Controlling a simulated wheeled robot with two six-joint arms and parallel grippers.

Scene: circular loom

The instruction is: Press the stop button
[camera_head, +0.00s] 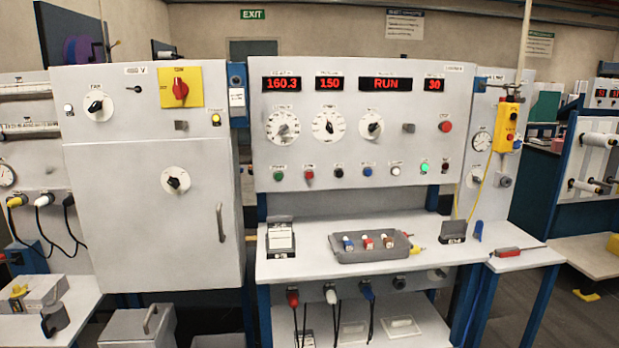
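A white control panel (360,150) stands ahead with red displays reading 160.3, 150, RUN (386,84) and 30. Its lower row holds a green button (278,176), a red button (309,174), a dark button (339,172), a blue button (367,171), a white button (395,170) and a lit green lamp or button (424,168). A larger red button (445,126) sits at the panel's right. The labels are too small to read, so I cannot tell which one is the stop button. Neither of my grippers shows.
A grey tray (375,254) with small parts sits on the bench below the panel. A red-handled tool (508,252) lies to the right. A yellow pendant box (507,126) hangs at the right. A cabinet with a red-and-yellow switch (181,87) stands left.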

